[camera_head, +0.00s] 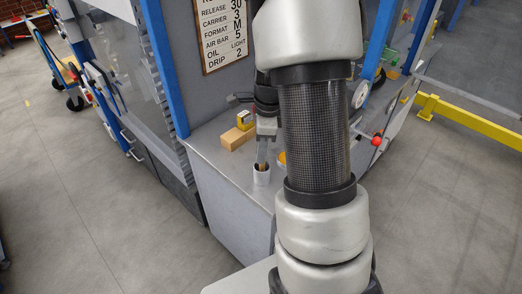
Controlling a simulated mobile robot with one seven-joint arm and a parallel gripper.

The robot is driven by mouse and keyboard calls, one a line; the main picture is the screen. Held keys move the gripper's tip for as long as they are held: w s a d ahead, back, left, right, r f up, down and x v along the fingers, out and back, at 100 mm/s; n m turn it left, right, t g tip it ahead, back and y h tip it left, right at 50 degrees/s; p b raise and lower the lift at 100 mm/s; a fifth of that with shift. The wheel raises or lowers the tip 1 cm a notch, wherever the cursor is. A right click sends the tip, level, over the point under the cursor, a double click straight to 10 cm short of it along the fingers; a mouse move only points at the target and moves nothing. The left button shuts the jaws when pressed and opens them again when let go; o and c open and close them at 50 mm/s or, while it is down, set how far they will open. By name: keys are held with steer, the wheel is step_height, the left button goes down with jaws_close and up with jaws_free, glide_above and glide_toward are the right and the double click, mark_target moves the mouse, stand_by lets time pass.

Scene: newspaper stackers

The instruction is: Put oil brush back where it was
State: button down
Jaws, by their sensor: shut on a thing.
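My gripper (266,134) points down above the metal counter and is shut on the oil brush (262,156), a thin brownish piece below the fingers. The brush hangs roughly upright, its lower end at or inside the mouth of a small white cup (261,176). I cannot tell how deep it reaches or whether it touches the cup. The cup stands near the counter's front edge. My arm hides part of the counter to the right.
A yellow-orange thing (282,158) shows partly behind my arm. A sign (223,32) hangs on the panel behind.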

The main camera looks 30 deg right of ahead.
steer(key=shift+f, duration=0.1)
steer(key=c, duration=1.7)
jaws_free()
